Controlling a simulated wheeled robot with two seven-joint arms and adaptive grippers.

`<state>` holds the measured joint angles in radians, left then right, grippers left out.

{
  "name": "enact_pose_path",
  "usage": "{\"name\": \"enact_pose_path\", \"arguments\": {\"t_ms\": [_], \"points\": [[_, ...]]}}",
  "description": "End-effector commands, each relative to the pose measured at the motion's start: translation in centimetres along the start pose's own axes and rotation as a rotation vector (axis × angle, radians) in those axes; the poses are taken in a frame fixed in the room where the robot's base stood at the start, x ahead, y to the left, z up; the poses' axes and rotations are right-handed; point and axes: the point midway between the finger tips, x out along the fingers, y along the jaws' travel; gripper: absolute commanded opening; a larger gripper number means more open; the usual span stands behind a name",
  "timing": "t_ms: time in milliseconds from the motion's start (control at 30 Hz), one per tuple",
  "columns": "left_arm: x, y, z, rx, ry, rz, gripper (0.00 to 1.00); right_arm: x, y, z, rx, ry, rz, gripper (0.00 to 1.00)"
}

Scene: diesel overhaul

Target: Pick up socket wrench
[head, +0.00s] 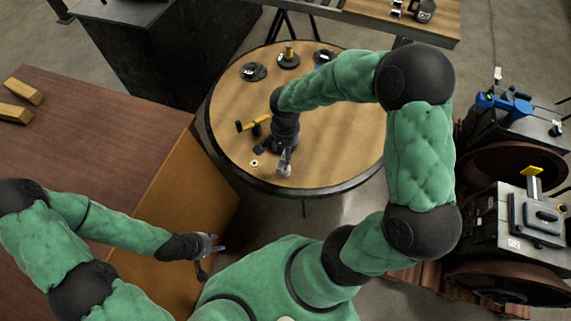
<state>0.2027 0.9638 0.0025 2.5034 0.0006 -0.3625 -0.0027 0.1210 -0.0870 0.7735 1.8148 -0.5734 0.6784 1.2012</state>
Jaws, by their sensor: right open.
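A yellow bar-shaped tool with dark parts (253,124) is on the left part of the round wooden table (345,165). It may be the socket wrench, but it is too small to be sure. My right gripper (273,160) is low over the table, just right of and nearer than this tool. It is open and appears empty. The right forearm hides part of the table. My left gripper (213,260) is open and empty, away from the round table, near the brown bench's orange side.
Round dark parts (253,71) stand at the table's far edge, one with a yellow post (289,50). A small yellow ring (254,164) lies near the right gripper. A brown bench (95,135) is left; machines (520,215) stand right.

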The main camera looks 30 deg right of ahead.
Motion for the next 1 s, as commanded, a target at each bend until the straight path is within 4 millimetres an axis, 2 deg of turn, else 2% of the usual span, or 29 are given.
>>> {"name": "enact_pose_path", "arguments": {"t_ms": [200, 300, 533, 567, 700, 767, 1000], "points": [[1.1, -0.4, -0.1, 0.0, 0.0, 0.0, 0.4, 3.3, 0.6, -0.2, 0.0, -0.004, 0.003, 0.58], [1.4, -0.5, -0.1, 0.0, 0.0, 0.0, 0.4, 4.3, 0.6, -0.3, 0.0, -0.002, 0.001, 0.58], [1.3, -0.5, -0.1, 0.0, 0.0, 0.0, 0.4, 4.3, 0.6, -0.3, 0.0, -0.001, 0.001, 0.58], [1.3, -0.5, -0.1, 0.0, 0.0, 0.0, 0.4, 4.3, 0.6, -0.3, 0.0, -0.001, 0.001, 0.55], [1.3, -0.5, -0.1, 0.0, 0.0, 0.0, 0.4, 4.3, 0.6, -0.3, 0.0, -0.001, 0.001, 0.16], [1.3, -0.5, -0.1, 0.0, 0.0, 0.0, 0.4, 4.3, 0.6, -0.3, 0.0, -0.001, 0.001, 0.0], [1.3, -0.5, -0.1, 0.0, 0.0, 0.0, 0.4, 4.3, 0.5, -0.3, 0.0, 0.0, 0.0, 0.0]]}}
